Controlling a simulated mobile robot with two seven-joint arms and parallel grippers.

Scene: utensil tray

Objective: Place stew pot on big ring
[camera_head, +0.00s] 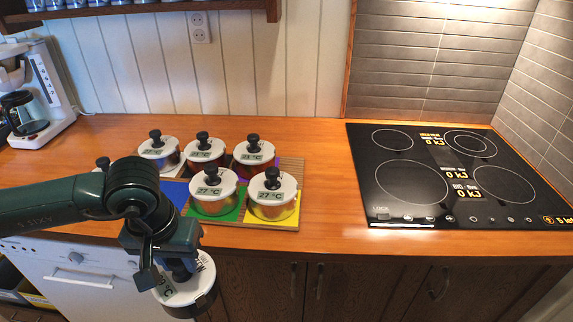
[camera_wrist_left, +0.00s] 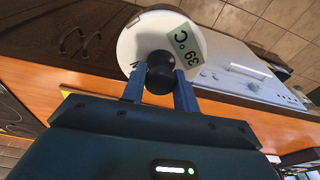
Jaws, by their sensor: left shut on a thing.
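My left gripper (camera_head: 178,268) is shut on the black knob of a white-lidded pot (camera_head: 188,291), held off the counter in front of its edge. In the left wrist view the fingers (camera_wrist_left: 160,88) close around the knob, and the lid (camera_wrist_left: 148,35) carries a display reading 39 °C. The pot's name is not readable, so I cannot confirm that it is the stew pot. The black cooktop (camera_head: 362,170) is on the right, with rings of different sizes and no pots. A large ring (camera_head: 411,182) is at its front left. My right gripper is not in view.
Several similar lidded pots, such as the one on yellow (camera_head: 272,192) and the one on green (camera_head: 213,190), stand on a coloured board (camera_head: 292,170). Its blue square (camera_head: 174,192) looks bare. A coffee machine (camera_head: 50,85) stands far left. Counter between board and cooktop is clear.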

